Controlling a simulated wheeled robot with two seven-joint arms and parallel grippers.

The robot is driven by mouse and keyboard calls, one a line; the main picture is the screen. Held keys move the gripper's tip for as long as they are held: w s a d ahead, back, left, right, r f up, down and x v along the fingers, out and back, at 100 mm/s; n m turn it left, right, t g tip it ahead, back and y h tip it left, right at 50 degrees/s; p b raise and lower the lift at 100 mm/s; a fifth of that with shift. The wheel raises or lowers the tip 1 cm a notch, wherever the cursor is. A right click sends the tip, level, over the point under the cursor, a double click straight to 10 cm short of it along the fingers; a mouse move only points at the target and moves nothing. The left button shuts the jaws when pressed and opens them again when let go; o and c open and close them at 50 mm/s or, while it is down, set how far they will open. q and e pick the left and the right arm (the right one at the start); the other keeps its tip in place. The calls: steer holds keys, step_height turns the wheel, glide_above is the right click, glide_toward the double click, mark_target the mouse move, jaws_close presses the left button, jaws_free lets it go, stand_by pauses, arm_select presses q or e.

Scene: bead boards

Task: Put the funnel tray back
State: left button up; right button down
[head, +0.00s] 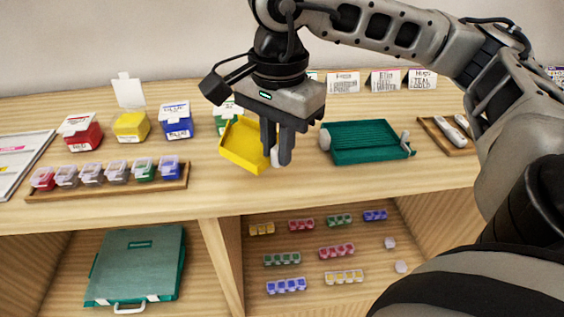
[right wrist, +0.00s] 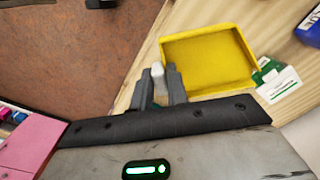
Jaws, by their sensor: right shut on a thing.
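The funnel tray is a shallow yellow tray (head: 240,158) with a white spout at one corner. My right gripper (head: 277,160) is shut on it at the spout. The tray looks tilted and appears to be held over the tabletop; I cannot tell the exact gap. In the right wrist view the yellow tray (right wrist: 208,62) lies beyond the fingertips (right wrist: 160,80), with the white spout between them. The fingers hide part of the spout. My left gripper is not in view.
A green tray (head: 368,142) lies just right of the gripper. A wooden tray (head: 455,138) is farther right. A green-labelled box (head: 228,114) stands behind the yellow tray. Red, yellow and blue boxes (head: 177,122) and a bead rack (head: 110,188) are left. The shelves below hold small boxes and a green case (head: 137,262).

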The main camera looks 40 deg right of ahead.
mark_target(282, 182)
steer(key=shift+w+d+f, duration=0.3)
steer(key=shift+d+f, duration=0.1)
steer(key=shift+f, duration=0.2)
steer(key=shift+w+d+f, duration=0.25)
steer(key=shift+d+f, duration=0.15)
steer(key=shift+f, duration=0.2)
steer(key=f, duration=0.3)
steer(key=shift+w+d, duration=0.15)
steer(key=shift+d, duration=0.15)
steer(key=shift+f, duration=0.4)
steer(key=shift+f, duration=0.15)
steer(key=c, duration=1.4)
jaws_free()
steer(key=shift+o, duration=0.2)
